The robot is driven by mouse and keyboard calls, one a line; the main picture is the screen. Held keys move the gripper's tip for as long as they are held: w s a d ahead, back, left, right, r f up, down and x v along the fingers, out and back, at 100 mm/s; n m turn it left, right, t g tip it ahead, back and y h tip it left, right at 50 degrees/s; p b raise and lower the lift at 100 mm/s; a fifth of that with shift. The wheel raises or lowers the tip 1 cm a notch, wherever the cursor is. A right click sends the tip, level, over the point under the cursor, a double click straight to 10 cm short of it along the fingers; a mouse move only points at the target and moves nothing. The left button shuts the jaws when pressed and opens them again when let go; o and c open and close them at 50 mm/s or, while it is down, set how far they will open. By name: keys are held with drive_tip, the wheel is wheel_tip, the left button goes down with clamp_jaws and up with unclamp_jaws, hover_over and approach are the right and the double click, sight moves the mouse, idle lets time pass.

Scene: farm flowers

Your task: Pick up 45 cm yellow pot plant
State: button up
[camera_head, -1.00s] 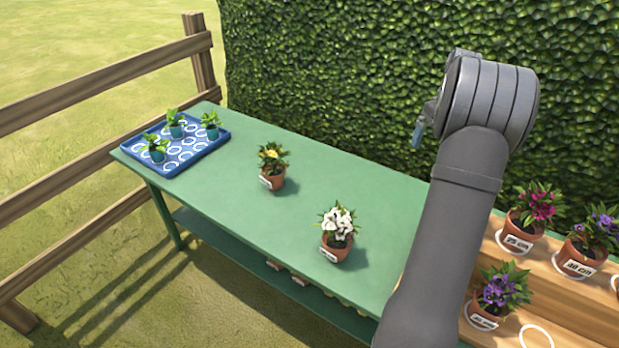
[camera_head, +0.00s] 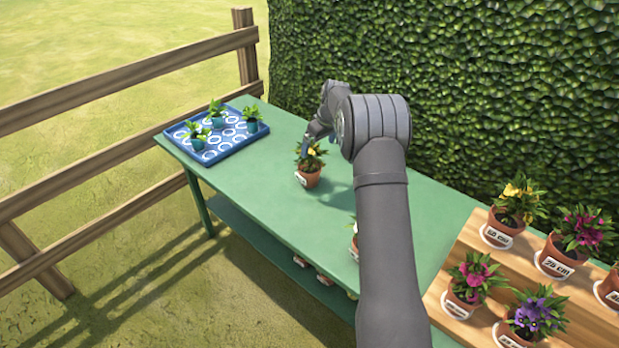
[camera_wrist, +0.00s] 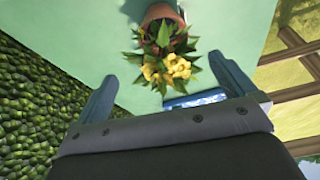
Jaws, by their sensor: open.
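A yellow-flowered plant in a terracotta pot (camera_head: 310,178) stands upright on the green table (camera_head: 260,190); its white label is too small to read. It also shows in the wrist view (camera_wrist: 165,68), seen flowers towards the camera. My gripper (camera_head: 308,142) is above and behind this plant, its outline partly merging with the leaves. In the wrist view my open gripper (camera_wrist: 162,72) has one finger to each side of the yellow flowers, with clear gaps and nothing held. Another yellow plant (camera_head: 518,200) stands on the wooden stepped rack (camera_head: 440,285), labelled about 65 cm.
A blue tray (camera_head: 222,152) with several seedlings sits at the table's far left. A white-flowered pot (camera_head: 354,240) is mostly hidden behind my arm. Magenta (camera_head: 582,230) and purple (camera_head: 537,312) plants stand on the rack. A hedge (camera_head: 450,80) rises behind the table.

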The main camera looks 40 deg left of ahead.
hover_over(310, 172)
drive_tip(key=d, duration=0.1)
drive_tip(key=f, duration=0.8)
drive_tip(key=shift+w+d, duration=0.2)
drive_tip(key=shift+w, duration=0.1)
drive_tip(key=shift+s+x, duration=0.15)
drive_tip(key=shift+x, duration=1.15)
drive_tip(key=shift+s+x, duration=0.15)
drive_tip(key=shift+x, duration=1.2)
drive_tip(key=shift+a+r, duration=0.1)
drive_tip(key=shift+a, duration=0.05)
drive_tip(key=c, duration=1.3)
